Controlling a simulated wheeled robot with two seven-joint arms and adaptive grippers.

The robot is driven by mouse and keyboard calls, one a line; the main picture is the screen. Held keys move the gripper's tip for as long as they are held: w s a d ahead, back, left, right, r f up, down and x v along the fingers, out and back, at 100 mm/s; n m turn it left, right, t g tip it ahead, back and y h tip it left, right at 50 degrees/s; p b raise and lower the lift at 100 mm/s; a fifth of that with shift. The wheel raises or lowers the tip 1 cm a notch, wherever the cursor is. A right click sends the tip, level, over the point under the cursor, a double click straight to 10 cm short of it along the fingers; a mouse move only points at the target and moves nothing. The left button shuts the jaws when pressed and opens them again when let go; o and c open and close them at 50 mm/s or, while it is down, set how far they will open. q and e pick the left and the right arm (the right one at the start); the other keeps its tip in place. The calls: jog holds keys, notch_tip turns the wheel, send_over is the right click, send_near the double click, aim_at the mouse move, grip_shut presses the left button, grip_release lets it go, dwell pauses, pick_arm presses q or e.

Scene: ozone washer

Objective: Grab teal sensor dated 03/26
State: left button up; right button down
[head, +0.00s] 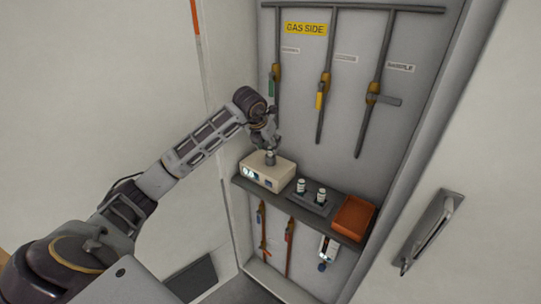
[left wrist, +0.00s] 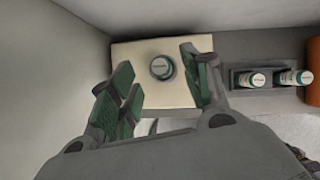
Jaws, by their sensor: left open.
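In the head view the sensor (head: 270,157) shows grey, directly under my left gripper (head: 271,144). In the left wrist view my left gripper (left wrist: 165,75) is open, one green-padded finger on each side of the sensor's position, with no visible contact. Two similar sensors stand in a dark holder to the right, one nearer (left wrist: 251,79) and one farther right (left wrist: 292,77). The dates on the labels are too small to read. My right gripper is out of view.
The cream box with a lit display (head: 268,172) sits on a dark shelf (head: 290,205) in the cabinet. The dark holder (head: 312,203) and an orange tray (head: 353,217) are to its right. Pipes with valve handles (head: 325,85) run above. The cabinet's left wall is close.

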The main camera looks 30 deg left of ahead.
aim_at(270, 155)
pick_arm(q)
jog(key=shift+x, duration=1.45)
grip_shut()
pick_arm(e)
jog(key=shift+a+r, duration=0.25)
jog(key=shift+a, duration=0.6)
